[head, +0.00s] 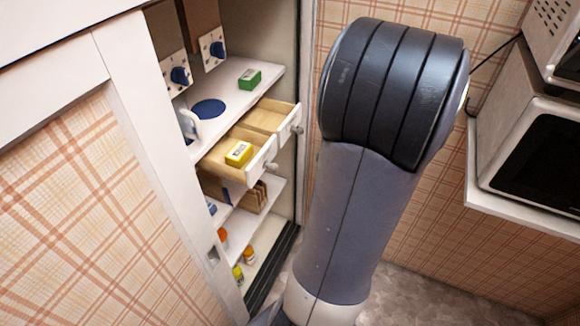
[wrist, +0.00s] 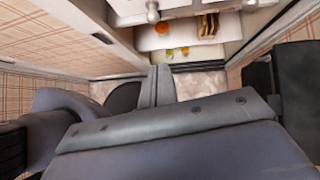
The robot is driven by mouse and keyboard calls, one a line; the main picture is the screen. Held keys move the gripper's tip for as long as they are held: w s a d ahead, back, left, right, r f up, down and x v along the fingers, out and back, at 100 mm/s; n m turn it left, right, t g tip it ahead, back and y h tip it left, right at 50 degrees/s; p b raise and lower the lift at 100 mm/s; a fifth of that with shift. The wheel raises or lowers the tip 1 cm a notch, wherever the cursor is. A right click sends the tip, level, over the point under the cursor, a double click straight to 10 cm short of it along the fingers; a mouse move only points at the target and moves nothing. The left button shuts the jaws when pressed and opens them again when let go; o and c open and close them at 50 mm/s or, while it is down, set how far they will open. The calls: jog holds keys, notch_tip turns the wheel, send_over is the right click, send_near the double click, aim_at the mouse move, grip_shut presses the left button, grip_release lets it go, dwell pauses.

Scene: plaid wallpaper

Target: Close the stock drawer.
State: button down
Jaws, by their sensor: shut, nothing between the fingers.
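Two pale wooden drawers with white fronts and round knobs stand pulled out side by side under a cabinet shelf in the head view. The nearer drawer (head: 213,158) holds a yellow box (head: 239,153). The farther drawer (head: 262,116) looks empty. I cannot tell which one is the stock drawer. In the wrist view a white drawer knob (wrist: 152,14) shows at the top edge. My gripper (wrist: 160,69) is shut and empty in the wrist view, below the knob in the picture and apart from it. The head view does not show my gripper.
The shelf above holds a green box (head: 250,79), a blue disc (head: 208,109) and a white jug (head: 188,124). Lower shelves hold small bottles (head: 249,256). A white cabinet panel (head: 140,100) stands at left. A microwave (head: 535,150) sits at right.

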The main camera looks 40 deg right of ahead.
jog(key=w+a+r+x, duration=0.1)
jog(key=x, duration=0.9)
jog(key=shift+w+a+p, duration=0.2)
jog(key=shift+w+p, duration=0.15)
jog(key=shift+w, duration=0.15)
jog(key=shift+r, duration=0.15)
jog(key=p, duration=0.3)
send_near(221, 152)
jog(key=x, duration=0.5)
jog(key=shift+r, duration=0.1)
